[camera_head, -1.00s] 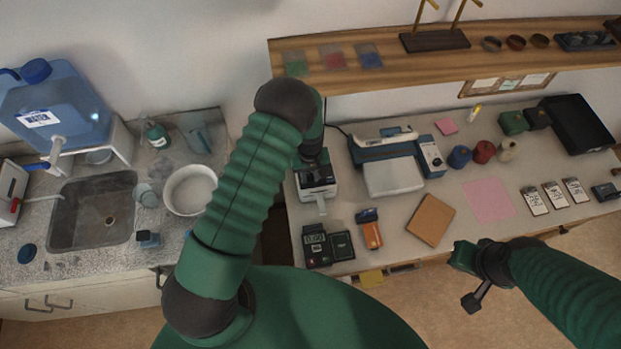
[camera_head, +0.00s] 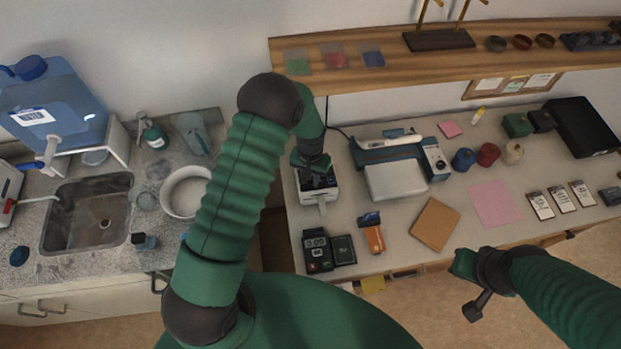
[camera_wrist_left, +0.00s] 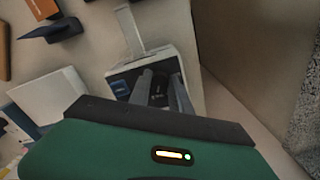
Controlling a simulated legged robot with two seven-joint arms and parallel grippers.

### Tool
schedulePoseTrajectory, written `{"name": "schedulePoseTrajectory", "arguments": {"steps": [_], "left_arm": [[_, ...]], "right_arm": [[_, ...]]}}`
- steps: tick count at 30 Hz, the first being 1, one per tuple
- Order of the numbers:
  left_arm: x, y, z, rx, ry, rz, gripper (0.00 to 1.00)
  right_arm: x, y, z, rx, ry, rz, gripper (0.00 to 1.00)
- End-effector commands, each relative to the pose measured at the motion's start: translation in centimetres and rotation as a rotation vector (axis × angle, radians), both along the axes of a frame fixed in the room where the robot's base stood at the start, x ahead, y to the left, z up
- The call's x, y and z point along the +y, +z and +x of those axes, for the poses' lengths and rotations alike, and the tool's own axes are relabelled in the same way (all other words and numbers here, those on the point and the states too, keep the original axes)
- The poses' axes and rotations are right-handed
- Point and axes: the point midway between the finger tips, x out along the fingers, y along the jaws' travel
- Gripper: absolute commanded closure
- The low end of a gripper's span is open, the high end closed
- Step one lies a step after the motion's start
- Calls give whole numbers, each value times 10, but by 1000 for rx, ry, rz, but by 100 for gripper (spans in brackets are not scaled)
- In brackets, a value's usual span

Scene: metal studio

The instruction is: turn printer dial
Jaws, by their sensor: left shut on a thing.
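The printer (camera_head: 318,196) is a small white box with a dark top on the left part of the right-hand counter, with a pale paper strip at its front. My left gripper (camera_head: 316,182) is over its top, pointing down. In the left wrist view, the printer (camera_wrist_left: 190,58) has a blue label on its top. The left gripper's grey fingers (camera_wrist_left: 160,90) are shut on the dark dial (camera_wrist_left: 159,86), which shows between them and is partly hidden. My right gripper (camera_head: 468,284) hangs off the counter's front edge, away from the printer; its jaws are unclear.
A dark timer-like device (camera_head: 318,250) and an orange box (camera_head: 375,239) lie in front of the printer. A white and blue machine (camera_head: 395,180) stands to its right. A wooden shelf (camera_head: 440,55) runs above the counter. A sink (camera_head: 90,215) is at left.

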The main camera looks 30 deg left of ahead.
Motion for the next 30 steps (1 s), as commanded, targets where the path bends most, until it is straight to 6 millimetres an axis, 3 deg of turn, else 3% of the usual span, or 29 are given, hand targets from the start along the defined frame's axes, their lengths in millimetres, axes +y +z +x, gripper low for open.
{"name": "schedulePoseTrajectory", "arguments": {"steps": [10,11,15,25,30], "left_arm": [[1,3,6,-15,0,2,100],[1,3,6,-15,0,2,72],[1,2,4,-11,0,1,54],[0,3,2,-6,0,1,54],[0,29,3,-10,0,1,54]], "right_arm": [[0,0,0,0,0,0,100],[0,0,0,0,0,0,100],[0,0,0,0,0,0,100],[0,-1,0,0,0,0,100],[0,-8,0,0,0,0,100]]}}
